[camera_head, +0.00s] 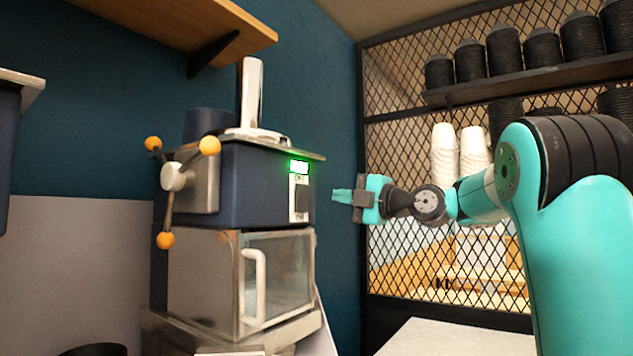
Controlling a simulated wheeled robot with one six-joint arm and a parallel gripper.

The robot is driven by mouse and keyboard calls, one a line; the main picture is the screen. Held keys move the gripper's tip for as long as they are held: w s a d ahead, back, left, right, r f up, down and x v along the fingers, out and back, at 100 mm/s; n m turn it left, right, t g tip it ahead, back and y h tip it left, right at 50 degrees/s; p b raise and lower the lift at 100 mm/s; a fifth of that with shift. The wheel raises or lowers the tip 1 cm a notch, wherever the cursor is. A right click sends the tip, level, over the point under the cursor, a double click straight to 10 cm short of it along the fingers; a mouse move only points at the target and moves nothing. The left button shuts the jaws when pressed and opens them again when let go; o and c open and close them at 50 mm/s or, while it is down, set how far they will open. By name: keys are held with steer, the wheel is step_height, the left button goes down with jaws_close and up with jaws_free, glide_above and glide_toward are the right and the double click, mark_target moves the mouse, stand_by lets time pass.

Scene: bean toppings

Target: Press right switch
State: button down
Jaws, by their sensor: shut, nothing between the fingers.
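A dark blue machine (255,185) stands left of centre on a metal cabinet. The separate switches on the panel are too small to tell apart. My gripper (336,196) is to the right of the panel, at about its height, with its fingers pointing left towards it. The fingers are shut and empty. A gap shows in the picture between the fingertips and the panel.
A three-armed handle with orange knobs (209,146) sticks out at the machine's left. Below is a metal cabinet with a glass door and white handle (252,287). A wire mesh wall (400,150), stacked white cups (445,152) and a shelf of dark stacked cups (503,48) are at right.

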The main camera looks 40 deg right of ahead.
mark_target(307, 191)
steer(key=p+x, duration=0.2)
steer(key=x, duration=0.1)
steer(key=p+x, duration=0.1)
steer(key=x, duration=0.2)
steer(key=shift+r+p, duration=0.25)
steer(key=shift+p, duration=0.1)
steer(key=shift+w+a+f, duration=0.15)
steer(key=shift+w, duration=0.4)
steer(key=shift+a, duration=0.1)
